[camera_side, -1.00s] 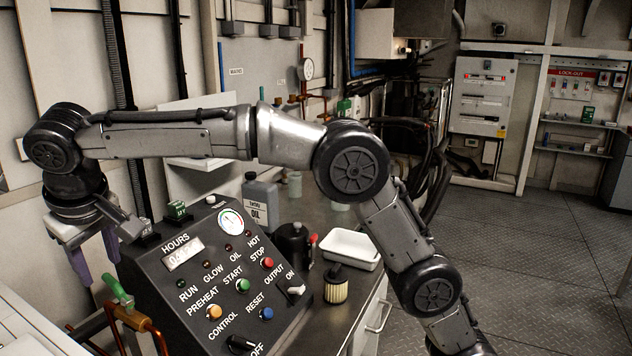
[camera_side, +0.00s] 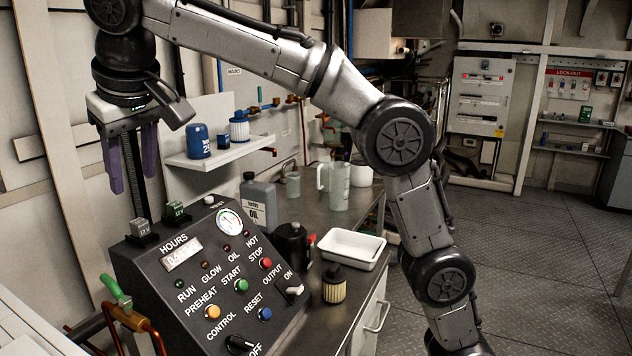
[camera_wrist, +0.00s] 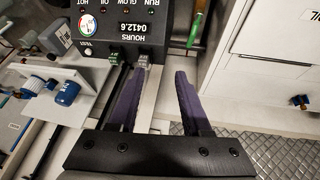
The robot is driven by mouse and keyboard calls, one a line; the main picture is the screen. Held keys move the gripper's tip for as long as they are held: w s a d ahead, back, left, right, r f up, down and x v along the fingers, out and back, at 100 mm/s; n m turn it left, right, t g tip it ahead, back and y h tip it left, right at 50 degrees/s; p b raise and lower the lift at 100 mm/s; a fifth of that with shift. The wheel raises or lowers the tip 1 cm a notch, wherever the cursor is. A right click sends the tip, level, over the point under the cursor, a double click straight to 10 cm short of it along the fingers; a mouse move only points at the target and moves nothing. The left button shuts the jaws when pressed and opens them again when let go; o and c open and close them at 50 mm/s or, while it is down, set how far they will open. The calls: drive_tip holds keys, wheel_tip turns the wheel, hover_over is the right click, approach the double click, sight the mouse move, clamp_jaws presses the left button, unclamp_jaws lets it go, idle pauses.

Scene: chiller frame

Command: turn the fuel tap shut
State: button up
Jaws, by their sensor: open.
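The fuel tap's green lever (camera_side: 116,292) sits on copper pipework at the left side of the control panel, slanting up and left in the side view. In the wrist view the green lever (camera_wrist: 196,28) shows at the top, right of centre, beyond the fingertips. My gripper (camera_side: 133,184) hangs with its purple fingers down, well above the lever and the panel's left end. In the wrist view my gripper (camera_wrist: 160,73) is open, its fingers wide apart with nothing between them. The fingers do not touch the tap.
The control panel (camera_side: 190,310), with buttons, a gauge and two small relay blocks on its top edge, stands right of the tap. A wall shelf (camera_side: 215,152) holds blue filters. A white tray (camera_side: 352,248) and an oil bottle (camera_side: 260,200) stand on the bench behind.

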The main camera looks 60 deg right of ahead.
drive_tip(key=s+d+m, duration=0.1)
drive_tip(key=s+d, duration=1.2)
drive_tip(key=d, duration=0.1)
drive_tip(key=s+d+f, duration=0.2)
drive_tip(key=s+f, duration=0.2)
drive_tip(key=s, duration=0.2)
drive_tip(key=shift+s+d+f+y, duration=0.15)
drive_tip(key=shift+d+f+y, duration=0.15)
drive_tip(key=shift+d+y, duration=0.1)
drive_tip(key=shift+a, duration=0.1)
